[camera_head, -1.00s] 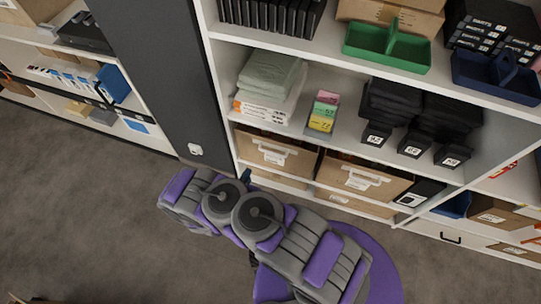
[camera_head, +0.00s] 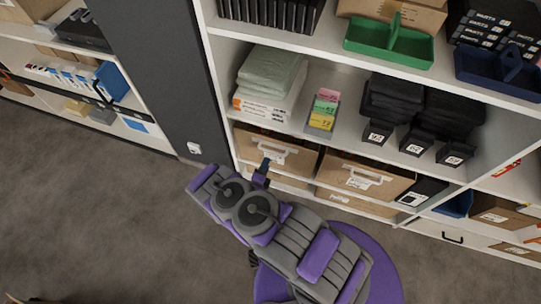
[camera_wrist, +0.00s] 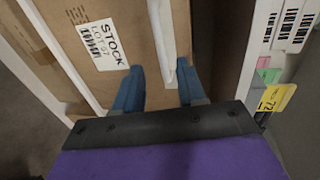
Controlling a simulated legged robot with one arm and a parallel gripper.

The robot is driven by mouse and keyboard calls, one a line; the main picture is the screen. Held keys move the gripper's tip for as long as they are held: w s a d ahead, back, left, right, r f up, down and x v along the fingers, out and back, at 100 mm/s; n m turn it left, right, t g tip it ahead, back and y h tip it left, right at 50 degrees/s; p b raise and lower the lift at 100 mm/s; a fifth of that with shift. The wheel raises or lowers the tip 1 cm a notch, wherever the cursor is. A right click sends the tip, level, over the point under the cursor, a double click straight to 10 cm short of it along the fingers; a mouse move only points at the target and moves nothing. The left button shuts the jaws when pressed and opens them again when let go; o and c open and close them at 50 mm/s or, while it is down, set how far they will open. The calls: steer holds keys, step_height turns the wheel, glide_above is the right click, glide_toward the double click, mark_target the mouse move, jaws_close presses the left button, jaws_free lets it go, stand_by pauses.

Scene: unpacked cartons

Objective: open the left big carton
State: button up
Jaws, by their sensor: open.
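The left big carton (camera_head: 300,158) is a brown box front with a white handle (camera_head: 275,155) on the low shelf, left of a similar carton. It appears shut. In the wrist view the carton (camera_wrist: 130,18) fills the upper middle, turned sideways, with a white STOCK label. My gripper (camera_head: 264,168) is at the carton's front, just below the handle in the head view. In the wrist view my gripper (camera_wrist: 158,78) is open, its two blue fingers on either side of the white handle bar (camera_wrist: 162,45). I cannot tell whether they touch it.
A second big carton (camera_head: 345,172) with a white handle sits to the right. Papers and folded cloth (camera_head: 268,80) and small coloured boxes (camera_head: 324,108) lie on the shelf above. A dark grey pillar (camera_head: 165,80) stands left. The grey floor (camera_head: 100,215) is clear on the left.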

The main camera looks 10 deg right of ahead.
steer(key=b+x, duration=0.1)
steer(key=x, duration=0.6)
steer(key=shift+w, duration=0.25)
steer(key=shift+d, duration=0.15)
jaws_close()
steer(key=shift+s+f, duration=0.1)
